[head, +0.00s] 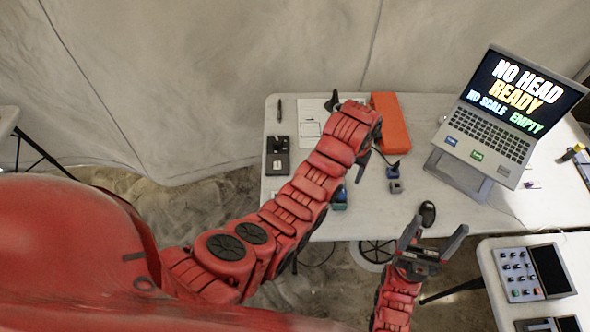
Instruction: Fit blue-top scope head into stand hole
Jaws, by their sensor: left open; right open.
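A small dark blue piece (393,171), possibly the blue-top scope head, is on the white table (440,105), with a small grey block (396,187) just in front of it. Another small piece with a blue top and greenish base (341,197) is near the table's front edge, partly beside my arm. I cannot tell for certain which is the scope head. No stand hole is clearly visible. My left gripper (374,166) is open above the table, close to the dark blue piece, its jaws partly hidden. My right gripper (436,238) is open and empty at the table's front edge.
A laptop (490,130) on a grey stand reads "NO HEAD READY". An orange-red box (391,122) lies behind my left gripper. A black device (278,155) and a pen (280,110) are at left. A dark rounded object (428,212) is by my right gripper. A control panel (517,274) is at right.

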